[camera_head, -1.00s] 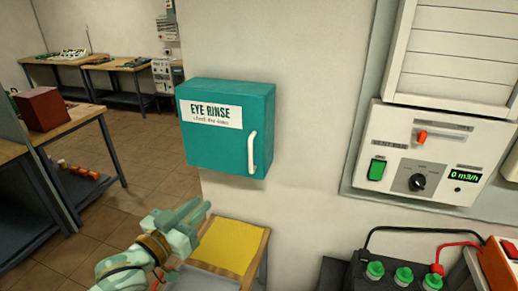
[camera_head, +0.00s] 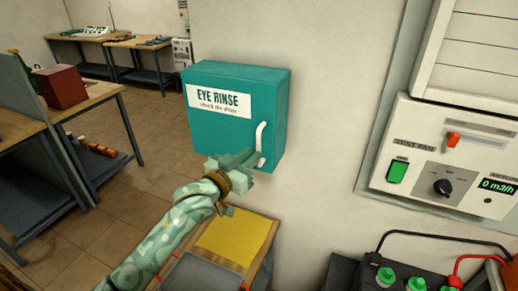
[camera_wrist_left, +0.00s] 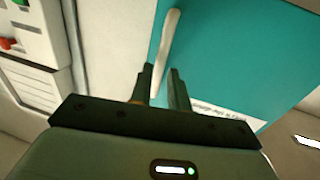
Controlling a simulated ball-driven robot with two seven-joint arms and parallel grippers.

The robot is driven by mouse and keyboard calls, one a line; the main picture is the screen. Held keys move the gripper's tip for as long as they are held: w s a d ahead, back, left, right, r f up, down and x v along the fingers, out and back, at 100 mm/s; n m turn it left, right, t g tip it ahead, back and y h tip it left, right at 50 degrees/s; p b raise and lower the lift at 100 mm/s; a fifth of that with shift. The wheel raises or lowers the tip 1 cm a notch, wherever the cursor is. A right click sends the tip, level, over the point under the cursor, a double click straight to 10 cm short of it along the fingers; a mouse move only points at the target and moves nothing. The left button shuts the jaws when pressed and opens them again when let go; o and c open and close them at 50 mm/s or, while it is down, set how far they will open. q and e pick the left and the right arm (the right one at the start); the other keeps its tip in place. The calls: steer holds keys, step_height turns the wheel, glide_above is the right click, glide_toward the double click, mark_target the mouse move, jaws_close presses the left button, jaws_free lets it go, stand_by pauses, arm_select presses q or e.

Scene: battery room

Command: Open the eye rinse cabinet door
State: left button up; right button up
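The eye rinse cabinet (camera_head: 215,125) is a teal box on the wall with a white "EYE RINSE" label; its door is shut. Its white vertical handle (camera_head: 260,138) is at the door's right side, and the handle (camera_wrist_left: 169,38) also shows in the left wrist view. My left gripper (camera_head: 254,160) is just in front of the door near the handle's lower end. In the left wrist view its two fingers (camera_wrist_left: 164,72) are apart, with the handle just beyond the tips and no clear grip on it. My right gripper is not in view.
A yellow-topped stand (camera_head: 235,238) is below the cabinet. A vent fan panel (camera_head: 440,165) is on the wall to the right, above a battery (camera_head: 400,278) with green caps and cables. Workbenches stand at the left and back. The wall between cabinet and panel is clear.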

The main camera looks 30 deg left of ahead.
mark_target(258, 149)
arm_select(q)
steer(key=w, duration=0.4)
steer(key=shift+w+d, duration=0.2)
steer(key=shift+d, duration=0.15)
jaws_close()
steer(key=shift+s, duration=0.1)
